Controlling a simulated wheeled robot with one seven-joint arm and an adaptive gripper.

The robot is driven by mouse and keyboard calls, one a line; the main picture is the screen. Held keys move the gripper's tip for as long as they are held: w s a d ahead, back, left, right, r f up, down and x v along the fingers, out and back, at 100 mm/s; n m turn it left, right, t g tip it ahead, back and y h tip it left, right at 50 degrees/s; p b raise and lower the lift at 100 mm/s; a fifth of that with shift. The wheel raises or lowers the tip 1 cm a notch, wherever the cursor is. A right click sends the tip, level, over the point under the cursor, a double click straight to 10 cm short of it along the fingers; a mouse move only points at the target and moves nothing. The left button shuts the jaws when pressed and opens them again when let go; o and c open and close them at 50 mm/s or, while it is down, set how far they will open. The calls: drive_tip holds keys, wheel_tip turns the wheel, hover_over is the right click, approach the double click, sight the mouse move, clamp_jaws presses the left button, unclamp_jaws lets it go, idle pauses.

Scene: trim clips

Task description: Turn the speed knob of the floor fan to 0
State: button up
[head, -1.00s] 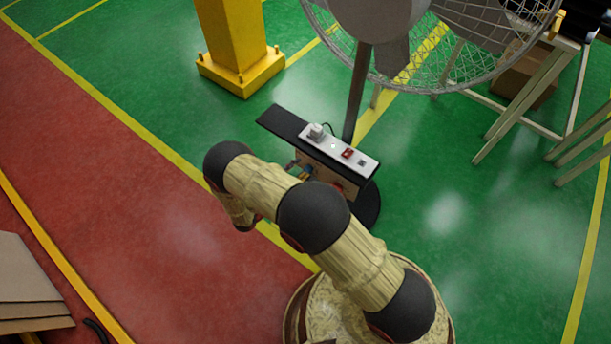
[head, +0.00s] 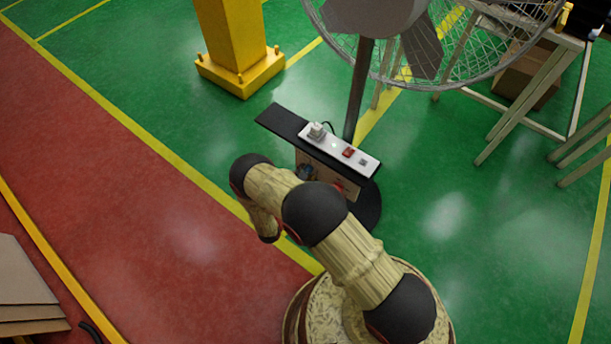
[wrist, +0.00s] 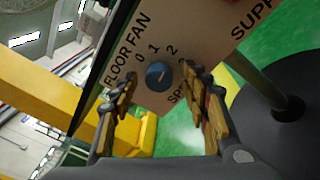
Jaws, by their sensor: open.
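The control panel (wrist: 190,42) fills the upper middle of the wrist view, lettered FLOOR FAN, with 0, 1 and 2 around a round blue knob (wrist: 158,76). A small pale mark shows on the knob; I cannot tell which number it points at. My gripper (wrist: 160,82) is open, one finger on each side of the knob in the picture. I cannot tell whether either finger touches it. In the head view the floor fan (head: 354,95) stands behind the panel box, and my arm hides most of the box's front and my gripper.
A power strip (head: 325,142) with a plug and red switch lies on the dark shelf above the panel. The fan's round base (wrist: 262,105) is right of my gripper. A yellow post (head: 235,45) stands behind left. A workbench (head: 530,90) is at right.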

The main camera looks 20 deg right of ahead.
drive_tip(key=shift+w+d, duration=0.2)
drive_tip(key=shift+c, duration=0.6)
drive_tip(key=c, duration=1)
